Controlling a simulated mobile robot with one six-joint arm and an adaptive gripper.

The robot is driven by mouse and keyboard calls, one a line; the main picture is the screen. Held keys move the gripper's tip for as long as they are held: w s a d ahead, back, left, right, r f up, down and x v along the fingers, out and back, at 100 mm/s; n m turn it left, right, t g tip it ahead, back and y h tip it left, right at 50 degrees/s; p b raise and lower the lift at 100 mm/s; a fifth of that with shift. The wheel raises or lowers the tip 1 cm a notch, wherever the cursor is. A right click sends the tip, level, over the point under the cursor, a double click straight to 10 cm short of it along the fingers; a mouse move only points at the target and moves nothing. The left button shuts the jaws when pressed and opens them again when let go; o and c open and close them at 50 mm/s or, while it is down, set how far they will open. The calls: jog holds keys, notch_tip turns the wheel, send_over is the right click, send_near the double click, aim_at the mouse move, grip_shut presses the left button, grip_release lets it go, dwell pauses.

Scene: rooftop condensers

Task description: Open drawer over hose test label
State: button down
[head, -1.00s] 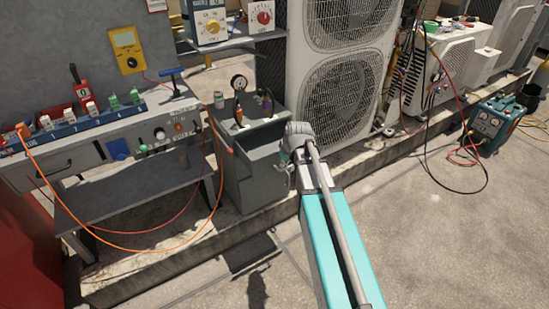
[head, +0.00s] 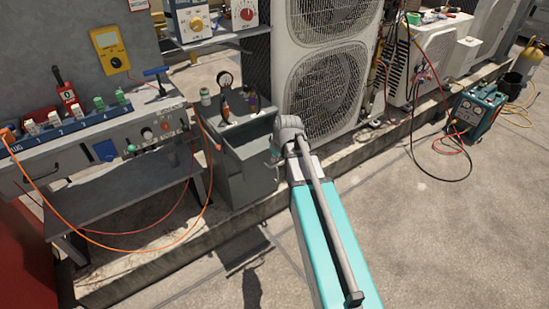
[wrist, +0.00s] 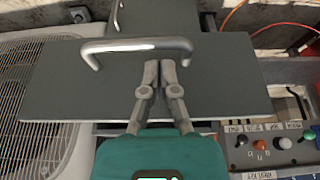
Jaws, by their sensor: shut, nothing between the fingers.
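The grey drawer cabinet (head: 254,180) stands beside the bench in the head view. In the wrist view a wide grey panel (wrist: 70,85) fills the middle, with a bent metal handle (wrist: 120,46) across it. A second handle (wrist: 117,16) shows partly at the top edge on a narrower grey face. My gripper (wrist: 159,65) is shut and empty, its fingertips close together just below the handle bar in the picture. I cannot tell whether they touch it. In the head view my arm's wrist hides most of the gripper. The hose test label is not readable.
The bench (head: 115,140) with knobs, coloured plugs and an orange cable stands left of the cabinet. A condenser unit (head: 325,80) stands behind on its right. A teal-and-black machine (head: 475,112) with hoses sits farther right. The concrete floor in front is open.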

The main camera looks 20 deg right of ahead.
jog(key=p+v, duration=0.7)
jog(key=v, duration=0.1)
jog(key=shift+s+r, duration=0.15)
jog(key=shift+r, duration=0.05)
dwell(0.7)
jog(key=s+a+f+m+g+h, duration=0.1)
jog(key=s+a+m+g, duration=0.35)
jog(key=s, duration=0.85)
notch_tip(320, 180, up, 20)
jog(key=a+p, duration=0.2)
jog(key=p, duration=1.8)
jog(key=shift+s+f+n+t, duration=0.15)
jog(key=shift+s+n+t, duration=0.15)
jog(key=shift+n+t, duration=0.05)
